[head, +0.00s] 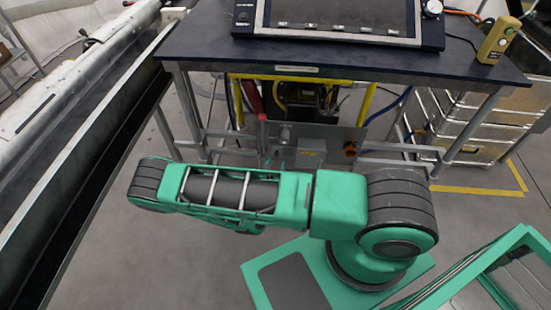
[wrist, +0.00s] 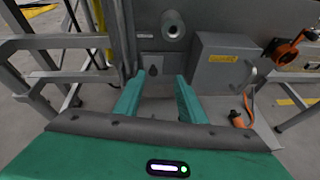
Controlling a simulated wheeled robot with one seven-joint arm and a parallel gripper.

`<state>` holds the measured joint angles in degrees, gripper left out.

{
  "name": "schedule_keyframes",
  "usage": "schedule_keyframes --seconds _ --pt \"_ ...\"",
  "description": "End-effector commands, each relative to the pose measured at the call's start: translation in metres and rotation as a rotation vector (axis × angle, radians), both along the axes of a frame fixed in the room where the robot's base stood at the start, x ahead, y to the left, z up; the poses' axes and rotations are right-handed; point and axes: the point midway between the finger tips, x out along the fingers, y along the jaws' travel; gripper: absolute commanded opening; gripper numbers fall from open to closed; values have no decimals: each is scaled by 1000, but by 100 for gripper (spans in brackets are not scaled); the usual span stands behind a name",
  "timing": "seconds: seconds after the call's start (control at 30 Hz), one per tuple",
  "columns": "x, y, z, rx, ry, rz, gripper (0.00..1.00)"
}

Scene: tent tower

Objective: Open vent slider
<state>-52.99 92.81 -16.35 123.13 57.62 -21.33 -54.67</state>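My gripper (wrist: 158,82) is open and empty in the wrist view, its two green fingers spread apart and pointing at grey equipment. A small dark knob (wrist: 153,71) on a grey plate shows between the fingertips, with a gap to each finger. I cannot tell for sure whether this knob is the vent slider. A round grey fitting (wrist: 173,26) sits above it. In the head view the grey equipment panel (head: 345,140) stands under the table, behind my arm. My gripper cannot be made out there.
A grey box (wrist: 222,62) and an orange fitting with a cable (wrist: 287,50) are right of the fingers. Metal frame bars (wrist: 45,75) stand at left. A dark table (head: 205,45) carries a screen unit (head: 338,20). Metal cases (head: 480,120) are at right.

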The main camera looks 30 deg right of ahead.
Motion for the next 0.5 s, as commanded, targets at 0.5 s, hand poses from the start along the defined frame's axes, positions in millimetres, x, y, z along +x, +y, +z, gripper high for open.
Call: schedule_keyframes --seconds 0.5 --pt "19 -4 -33 -66 45 118 37"
